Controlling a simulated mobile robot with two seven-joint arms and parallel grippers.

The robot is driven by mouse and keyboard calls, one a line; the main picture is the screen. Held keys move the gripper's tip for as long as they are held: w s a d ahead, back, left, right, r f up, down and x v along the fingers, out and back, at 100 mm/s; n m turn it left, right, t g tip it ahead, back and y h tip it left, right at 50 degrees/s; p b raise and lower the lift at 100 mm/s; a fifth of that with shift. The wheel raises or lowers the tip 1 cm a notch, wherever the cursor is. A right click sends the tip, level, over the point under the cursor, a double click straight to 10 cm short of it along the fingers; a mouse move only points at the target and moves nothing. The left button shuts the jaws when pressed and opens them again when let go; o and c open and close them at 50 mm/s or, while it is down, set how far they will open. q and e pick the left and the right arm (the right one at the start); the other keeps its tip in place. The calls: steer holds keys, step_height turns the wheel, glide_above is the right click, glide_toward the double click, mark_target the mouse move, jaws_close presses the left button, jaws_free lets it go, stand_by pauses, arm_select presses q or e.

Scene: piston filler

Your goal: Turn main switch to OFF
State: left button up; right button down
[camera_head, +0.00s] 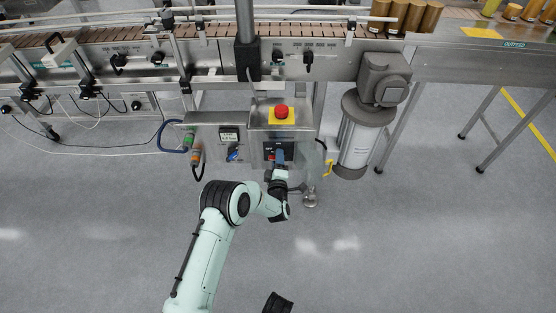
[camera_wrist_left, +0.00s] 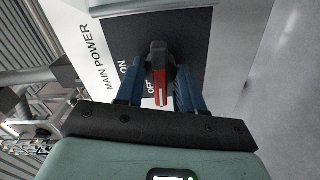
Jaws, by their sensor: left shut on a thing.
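The main switch is a red and black handle (camera_wrist_left: 158,72) on a dark plate (camera_wrist_left: 195,45) in the left wrist view. Beside it a white label (camera_wrist_left: 92,48) reads MAIN POWER, with ON and a partly covered OFF. The handle stands nearly upright in that view. My left gripper (camera_wrist_left: 159,88) has its two blue fingers around the handle, one on each side, and is shut on it. In the head view my left gripper (camera_head: 279,160) is at the front of the control box (camera_head: 256,131) and hides most of the switch.
A red emergency button (camera_head: 281,112) on a yellow base sits above the switch. A gauge and a blue knob (camera_head: 235,154) are to its left. A motor (camera_head: 361,130) stands at the right, and the conveyor (camera_head: 150,48) runs behind. The floor in front is clear.

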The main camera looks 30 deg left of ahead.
arm_select(q)
steer(key=shift+d+f+n, duration=0.1)
steer(key=shift+n, duration=0.4)
arm_select(e)
steer(key=shift+s+f, duration=0.1)
steer(key=shift+s, duration=0.1)
arm_select(q)
steer(key=o, duration=1)
steer(key=shift+o, duration=0.2)
steer(key=p+v, duration=0.3)
steer(key=v, duration=1)
steer(key=shift+s+p, duration=0.25)
steer(key=shift+p, duration=0.1)
arm_select(e)
steer(key=w+r+t, duration=0.2)
steer(key=w+r, duration=0.3)
steer(key=w, duration=0.2)
steer(key=shift+w+a+r+n+t, duration=0.3)
steer(key=shift+a+r+t, duration=0.05)
steer(key=shift+a+t, duration=0.1)
